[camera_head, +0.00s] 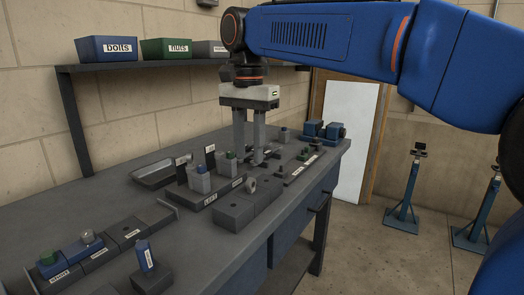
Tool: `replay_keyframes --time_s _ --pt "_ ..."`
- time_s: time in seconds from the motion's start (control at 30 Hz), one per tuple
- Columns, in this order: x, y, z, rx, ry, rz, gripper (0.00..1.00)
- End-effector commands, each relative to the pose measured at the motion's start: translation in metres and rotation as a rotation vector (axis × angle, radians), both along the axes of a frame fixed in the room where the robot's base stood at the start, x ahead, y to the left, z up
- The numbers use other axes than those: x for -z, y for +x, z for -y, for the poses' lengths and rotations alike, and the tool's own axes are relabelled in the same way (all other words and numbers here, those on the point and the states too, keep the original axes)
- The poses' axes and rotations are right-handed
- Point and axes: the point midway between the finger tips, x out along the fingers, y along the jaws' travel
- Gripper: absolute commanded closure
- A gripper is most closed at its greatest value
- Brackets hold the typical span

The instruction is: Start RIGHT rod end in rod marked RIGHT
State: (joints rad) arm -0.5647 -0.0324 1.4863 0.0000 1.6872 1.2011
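My gripper (249,150) points straight down over the middle of the bench. Its two fingers stand apart with a narrow gap, and small dark parts lie at and behind their tips. I cannot tell whether anything is held between them. A grey ring-shaped rod end (251,186) shows by the dark blocks just in front of the gripper. A holder with a label reading LEFT (210,199) stands left of it, with light grey blocks. Long dark pieces with small white labels (298,170) lie right of the gripper; their text is too small to read, so I cannot pick out the rod marked RIGHT.
The grey bench (180,250) holds a metal tray (155,176), a row of labelled dark blocks (127,232) and a blue labelled block (146,256). A shelf above carries a bolts bin (107,48) and a nuts bin (166,48). Blue stands (404,205) are on the floor at right.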

Motion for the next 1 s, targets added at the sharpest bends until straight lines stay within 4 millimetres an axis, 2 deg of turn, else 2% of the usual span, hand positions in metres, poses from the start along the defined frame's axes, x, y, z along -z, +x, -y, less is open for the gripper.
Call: replay_keyframes --time_s 0.27,0.7,1.0 --pt "0.012 0.0 0.0 0.023 -0.001 -0.001 0.69" --pt "0.052 0.0 0.0 0.021 0.0 -0.001 0.69" --pt "0.069 0.0 0.0 0.021 -0.001 -0.001 0.69"
